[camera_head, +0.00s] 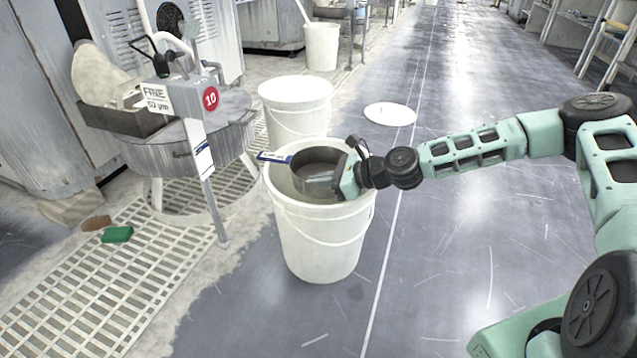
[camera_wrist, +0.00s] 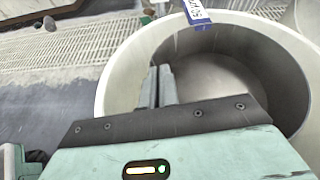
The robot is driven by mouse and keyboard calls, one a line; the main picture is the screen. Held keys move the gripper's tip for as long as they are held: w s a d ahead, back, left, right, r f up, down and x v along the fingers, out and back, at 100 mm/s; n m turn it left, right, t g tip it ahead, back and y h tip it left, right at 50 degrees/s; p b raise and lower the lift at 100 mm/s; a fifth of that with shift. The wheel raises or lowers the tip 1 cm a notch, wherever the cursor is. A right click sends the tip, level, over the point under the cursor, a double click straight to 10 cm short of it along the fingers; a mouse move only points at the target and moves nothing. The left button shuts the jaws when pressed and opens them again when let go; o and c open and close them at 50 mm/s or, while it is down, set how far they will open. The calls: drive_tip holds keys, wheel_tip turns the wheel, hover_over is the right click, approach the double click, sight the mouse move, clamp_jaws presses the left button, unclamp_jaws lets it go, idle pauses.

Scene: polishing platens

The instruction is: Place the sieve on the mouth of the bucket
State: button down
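The sieve (camera_head: 316,187), a dark round pan with a pale mesh floor, is at the mouth of the front white bucket (camera_head: 318,245), inside the rim outline. Its blue-and-white tab (camera_head: 275,157) sticks out left over the bucket rim. I cannot tell whether the sieve rests on the bucket or hangs just above. My gripper (camera_head: 340,182) comes from the right and is shut on the sieve's near-right wall. In the wrist view, the fingers (camera_wrist: 160,87) are close together at the sieve's wall, the mesh (camera_wrist: 215,75) lies beyond, and the pale bucket rim (camera_wrist: 113,85) curves around. The gripper body hides the near side.
Another white bucket (camera_head: 296,118) stands just behind, and a white disc (camera_head: 390,114) lies on the floor. A machine with a FINE label and a number 10 sign (camera_head: 210,98) stands left. A green block (camera_head: 117,234) lies on the grating. The floor to the right is clear.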

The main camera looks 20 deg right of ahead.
drive_tip(key=c, duration=1.7)
unclamp_jaws()
drive_tip(key=shift+f, duration=0.1)
